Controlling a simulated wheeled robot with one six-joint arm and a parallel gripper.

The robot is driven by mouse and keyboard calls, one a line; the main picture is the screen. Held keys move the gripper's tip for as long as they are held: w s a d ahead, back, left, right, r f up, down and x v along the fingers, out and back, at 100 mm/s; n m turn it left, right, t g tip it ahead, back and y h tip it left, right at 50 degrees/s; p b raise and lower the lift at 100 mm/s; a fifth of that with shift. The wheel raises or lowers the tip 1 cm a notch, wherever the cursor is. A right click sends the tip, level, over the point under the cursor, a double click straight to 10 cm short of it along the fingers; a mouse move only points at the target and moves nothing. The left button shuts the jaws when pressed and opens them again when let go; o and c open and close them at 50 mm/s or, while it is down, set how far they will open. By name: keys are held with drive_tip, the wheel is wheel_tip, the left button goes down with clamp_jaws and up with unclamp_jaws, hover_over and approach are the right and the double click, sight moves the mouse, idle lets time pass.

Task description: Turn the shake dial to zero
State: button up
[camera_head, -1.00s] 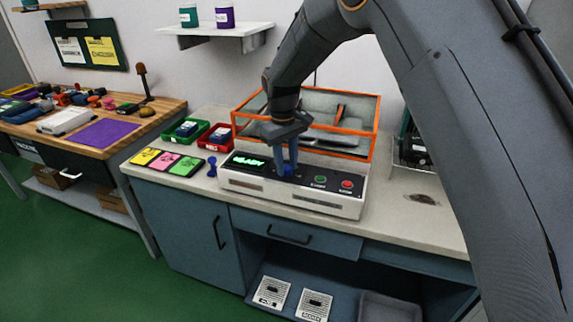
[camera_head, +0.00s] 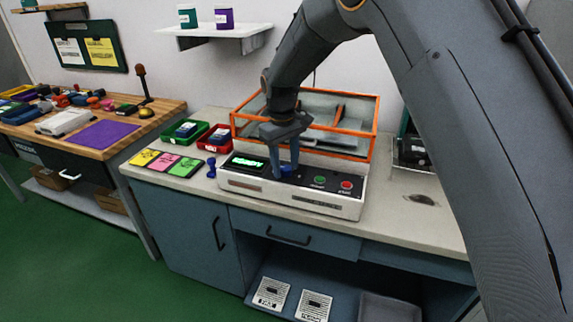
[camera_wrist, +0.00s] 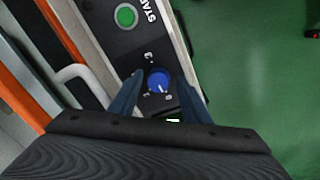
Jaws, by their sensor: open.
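The shake dial is a round blue knob (camera_wrist: 159,81) on the black top panel of the white machine (camera_head: 290,198). In the wrist view a pale mark shows on the knob, and small letters stand around it, too small to read surely. My gripper (camera_wrist: 160,92) is open, with one blue finger on each side of the knob; whether the fingers touch it I cannot tell. In the head view my gripper (camera_head: 287,170) points down at the panel, and its fingers partly hide the knob. A lit green display (camera_head: 247,162) is left of it; its text is blurred.
A green button (camera_head: 320,180) and a red button (camera_head: 346,185) are right of the dial. An orange-framed clear enclosure (camera_head: 345,140) stands behind the panel. Red (camera_head: 207,146) and green (camera_head: 171,140) bins and a coloured card mat (camera_head: 168,163) are to the left.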

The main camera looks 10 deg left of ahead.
sight(286, 169)
drive_tip(key=shift+d, duration=0.1)
drive_tip(key=m+p, duration=0.1)
drive_tip(key=m, duration=0.5)
drive_tip(key=shift+p, duration=0.35)
drive_tip(key=shift+m, duration=0.3)
wheel_tip(286, 169, up, 8)
drive_tip(key=shift+f+b, duration=0.15)
drive_tip(key=shift+b, duration=1.1)
drive_tip(key=s+d+f, duration=0.1)
drive_tip(key=s+d, duration=0.3)
drive_tip(key=d, duration=0.5)
drive_tip(key=s+d+f+m, duration=0.1)
drive_tip(key=s+d, duration=0.2)
drive_tip(key=d, duration=0.6)
drive_tip(key=s+d+f+m, duration=0.1)
drive_tip(key=s+d, duration=0.3)
drive_tip(key=d, duration=0.6)
drive_tip(key=shift+s+b, duration=0.35)
drive_tip(key=shift+f, duration=0.1)
drive_tip(key=s+d+f+m, duration=0.1)
drive_tip(key=s+d, duration=0.3)
drive_tip(key=s, duration=0.3)
drive_tip(key=s+d+f+m, duration=0.1)
drive_tip(key=s+d, duration=0.4)
drive_tip(key=s, duration=0.1)
drive_tip(key=shift+s+d+f, duration=0.25)
drive_tip(key=shift+s+f, duration=0.15)
